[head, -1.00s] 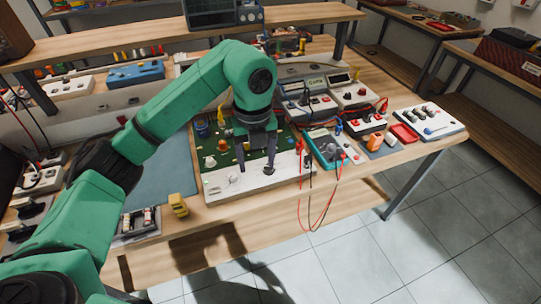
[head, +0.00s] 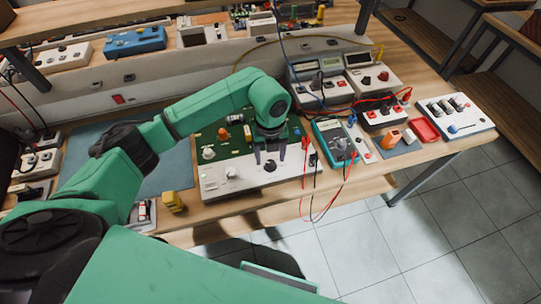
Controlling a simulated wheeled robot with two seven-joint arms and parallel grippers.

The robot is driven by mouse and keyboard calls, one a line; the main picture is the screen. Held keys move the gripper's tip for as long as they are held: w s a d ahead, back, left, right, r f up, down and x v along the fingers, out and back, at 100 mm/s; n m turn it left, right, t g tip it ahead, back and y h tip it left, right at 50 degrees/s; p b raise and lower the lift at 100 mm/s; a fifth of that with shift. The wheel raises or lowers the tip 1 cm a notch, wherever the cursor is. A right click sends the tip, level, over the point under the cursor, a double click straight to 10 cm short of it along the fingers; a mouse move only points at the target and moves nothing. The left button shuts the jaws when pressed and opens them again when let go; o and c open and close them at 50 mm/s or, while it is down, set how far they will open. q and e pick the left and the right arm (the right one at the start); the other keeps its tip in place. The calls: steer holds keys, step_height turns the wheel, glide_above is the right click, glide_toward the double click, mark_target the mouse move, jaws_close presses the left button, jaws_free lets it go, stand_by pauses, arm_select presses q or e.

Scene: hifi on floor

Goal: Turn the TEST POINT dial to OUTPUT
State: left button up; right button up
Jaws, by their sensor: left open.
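The green circuit board (head: 212,140) with a white front panel (head: 213,188) lies near the bench's front edge. A dark round dial (head: 269,166) sits on the panel's right part, and a pale knob (head: 231,173) is left of it. The printed labels are too small to read, so I cannot tell which one is TEST POINT or where it points. My left gripper (head: 270,159) is open and points down over the dark dial, a finger to each side. I cannot tell whether the fingers touch it. My right gripper is out of view.
Right of the board lie a teal multimeter (head: 334,140) and red and black test leads (head: 316,190) hanging over the bench edge. Grey bench instruments (head: 318,88) stand behind.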

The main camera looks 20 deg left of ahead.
mark_target(270, 165)
arm_select(q)
steer(key=shift+f, duration=0.65)
steer(key=shift+s+f, duration=0.15)
steer(key=shift+f, duration=0.25)
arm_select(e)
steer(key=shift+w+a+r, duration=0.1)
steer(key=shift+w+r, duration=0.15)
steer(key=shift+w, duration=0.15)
arm_select(q)
jaws_close()
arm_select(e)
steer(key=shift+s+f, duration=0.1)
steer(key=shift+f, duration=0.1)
